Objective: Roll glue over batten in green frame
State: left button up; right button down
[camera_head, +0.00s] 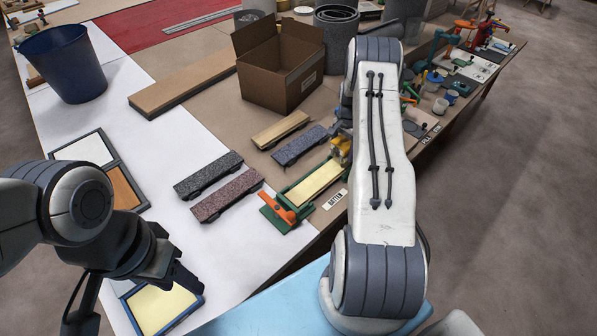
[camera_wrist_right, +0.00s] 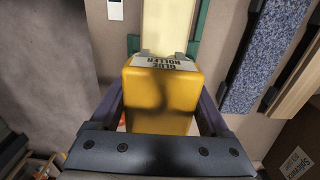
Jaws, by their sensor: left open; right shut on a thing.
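The green frame (camera_head: 290,186) lies near the table edge with a pale cream batten (camera_head: 315,184) in it and an orange lever (camera_head: 278,205) at its near end. The batten also shows in the right wrist view (camera_wrist_right: 165,27), with a green frame edge (camera_wrist_right: 203,28) beside it. My right gripper (camera_wrist_right: 160,108) is shut on the yellow glue roller (camera_wrist_right: 160,92), labelled "GLUE ROLLER". The roller is by the batten's far end; contact cannot be told. In the head view it is partly hidden by my right arm. My left gripper (camera_head: 192,281) is open and empty, low at left.
A blue-rimmed tray with a cream surface (camera_head: 160,305) is beside my left gripper. Dark (camera_head: 208,175), reddish (camera_head: 227,194), blue-grey (camera_head: 300,145) and bare wood (camera_head: 281,130) battens lie left of and beyond the frame. A cardboard box (camera_head: 270,83) and blue bucket (camera_head: 65,65) stand farther back.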

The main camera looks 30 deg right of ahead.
aim_at(343, 141)
pick_arm(q)
jog(key=shift+d+r+p, duration=0.1)
jog(key=shift+r+p, duration=1.05)
jog(key=shift+r, duration=0.2)
pick_arm(e)
jog(key=shift+a+r, duration=0.2)
jog(key=shift+r, duration=2)
